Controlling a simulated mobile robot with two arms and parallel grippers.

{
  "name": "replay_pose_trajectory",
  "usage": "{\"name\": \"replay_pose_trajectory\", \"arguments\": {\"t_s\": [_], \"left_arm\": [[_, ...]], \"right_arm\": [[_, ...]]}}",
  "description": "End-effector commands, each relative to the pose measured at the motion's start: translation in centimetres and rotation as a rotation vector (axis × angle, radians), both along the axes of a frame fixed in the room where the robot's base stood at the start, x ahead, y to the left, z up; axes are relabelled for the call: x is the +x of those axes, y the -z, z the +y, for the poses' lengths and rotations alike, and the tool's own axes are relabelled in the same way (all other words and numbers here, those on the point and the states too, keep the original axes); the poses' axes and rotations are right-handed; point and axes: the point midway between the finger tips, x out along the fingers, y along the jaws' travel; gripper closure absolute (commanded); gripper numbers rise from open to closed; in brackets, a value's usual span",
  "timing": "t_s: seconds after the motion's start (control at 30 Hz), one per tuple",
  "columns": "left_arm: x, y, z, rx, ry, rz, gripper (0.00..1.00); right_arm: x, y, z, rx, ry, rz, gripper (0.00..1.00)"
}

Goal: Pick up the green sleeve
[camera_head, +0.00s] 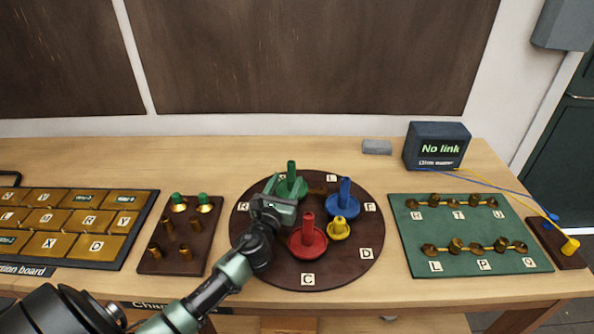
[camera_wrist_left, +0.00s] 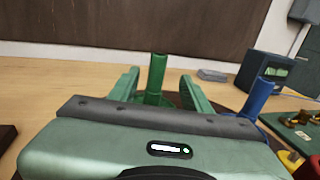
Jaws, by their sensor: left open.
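The green sleeve (camera_head: 291,171) stands upright with a flared base at the back of the round dark board (camera_head: 352,262). It also shows in the left wrist view (camera_wrist_left: 156,76), between the fingers. My left gripper (camera_head: 285,184) is open, its two fingers on either side of the green sleeve's post, with no visible grip on it. The gripper body hides part of the sleeve's base. My right gripper is not in view.
On the round board are a red sleeve (camera_head: 307,240), a blue sleeve (camera_head: 344,196) and a small yellow sleeve (camera_head: 339,229). A brown peg board (camera_head: 180,262) stands left, a green board (camera_head: 466,264) right. A "No link" monitor (camera_head: 437,147) is behind.

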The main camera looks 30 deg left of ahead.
Motion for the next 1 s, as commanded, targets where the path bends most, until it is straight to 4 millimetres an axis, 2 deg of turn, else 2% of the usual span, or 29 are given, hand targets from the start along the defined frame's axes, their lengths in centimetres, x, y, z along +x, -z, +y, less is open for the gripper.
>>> {"name": "replay_pose_trajectory", "arguments": {"t_s": [0.07,0.3,0.37,0.47,0.6,0.7,0.87,0.9,1.0], "left_arm": [[0.6,0.1,0.2,0.011,0.001,0.001,0.52],[3.2,0.1,1.1,0.006,-0.001,0.001,0.52],[3.9,0.2,1.5,0.006,-0.002,0.001,0.52],[5.4,0.5,2.0,0.003,-0.001,0.001,0.52],[6.9,0.5,2.5,0.005,0.0,0.0,0.52],[7.3,0.6,2.6,0.004,0.001,0.002,0.52],[7.3,0.6,2.6,0.004,0.001,0.002,0.52],[7.3,0.6,2.6,0.004,0.001,0.002,0.54],[7.3,0.6,2.6,0.005,0.001,0.001,0.82]], "right_arm": [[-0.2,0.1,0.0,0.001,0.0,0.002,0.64],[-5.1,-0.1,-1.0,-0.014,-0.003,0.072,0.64],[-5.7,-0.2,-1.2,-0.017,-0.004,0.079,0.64],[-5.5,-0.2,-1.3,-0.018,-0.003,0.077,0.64],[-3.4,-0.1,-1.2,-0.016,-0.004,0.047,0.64],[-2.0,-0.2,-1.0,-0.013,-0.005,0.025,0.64],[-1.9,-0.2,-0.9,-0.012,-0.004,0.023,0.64],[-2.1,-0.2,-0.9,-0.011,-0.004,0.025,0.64],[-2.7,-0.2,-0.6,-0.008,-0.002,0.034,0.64]]}}
